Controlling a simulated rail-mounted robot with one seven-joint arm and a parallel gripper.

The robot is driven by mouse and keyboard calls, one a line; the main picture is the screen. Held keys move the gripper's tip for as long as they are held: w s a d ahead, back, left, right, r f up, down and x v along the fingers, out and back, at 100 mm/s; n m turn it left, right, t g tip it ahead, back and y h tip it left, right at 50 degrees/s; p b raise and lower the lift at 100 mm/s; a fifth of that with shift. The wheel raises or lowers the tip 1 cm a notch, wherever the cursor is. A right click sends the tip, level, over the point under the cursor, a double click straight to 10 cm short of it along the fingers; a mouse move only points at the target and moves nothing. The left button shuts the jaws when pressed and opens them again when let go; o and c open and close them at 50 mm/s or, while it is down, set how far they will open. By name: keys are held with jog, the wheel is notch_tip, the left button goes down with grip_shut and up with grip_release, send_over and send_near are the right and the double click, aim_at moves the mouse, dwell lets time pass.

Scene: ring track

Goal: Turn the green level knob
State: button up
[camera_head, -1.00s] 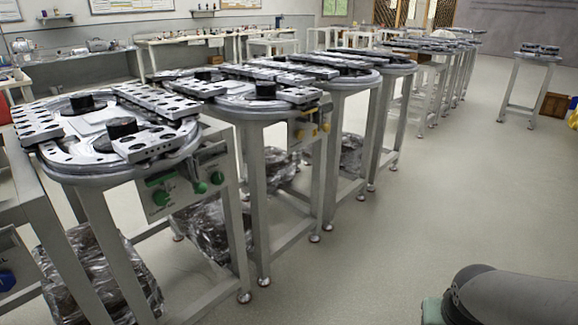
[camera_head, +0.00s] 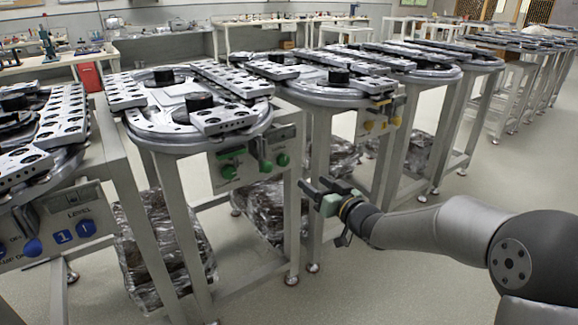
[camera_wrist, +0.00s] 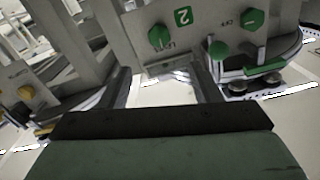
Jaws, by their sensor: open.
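The panel (camera_head: 250,160) with green controls hangs under the second round table from the left. The green level knob (camera_head: 282,160) is at its right end. In the upside-down wrist view, the level knob (camera_wrist: 158,36) sits beside the "LEVEL" lettering and the green 2 tag (camera_wrist: 183,16). My gripper (camera_head: 316,187) is in front of the panel, a little right of and below the knob, apart from it. In the wrist view, my gripper's two fingers (camera_wrist: 164,82) are spread with nothing between them, and the knob shows beyond them.
A blue-control panel (camera_head: 60,225) stands left, a yellow-control panel (camera_head: 380,118) right. Metal table legs stand close by. Open floor lies in front.

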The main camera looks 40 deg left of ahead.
aim_at(285, 161)
jog(key=b+x, duration=0.1)
jog(key=x, duration=1.2)
jog(key=shift+b, duration=0.35)
jog(key=shift+f, duration=0.1)
jog(key=c, duration=1)
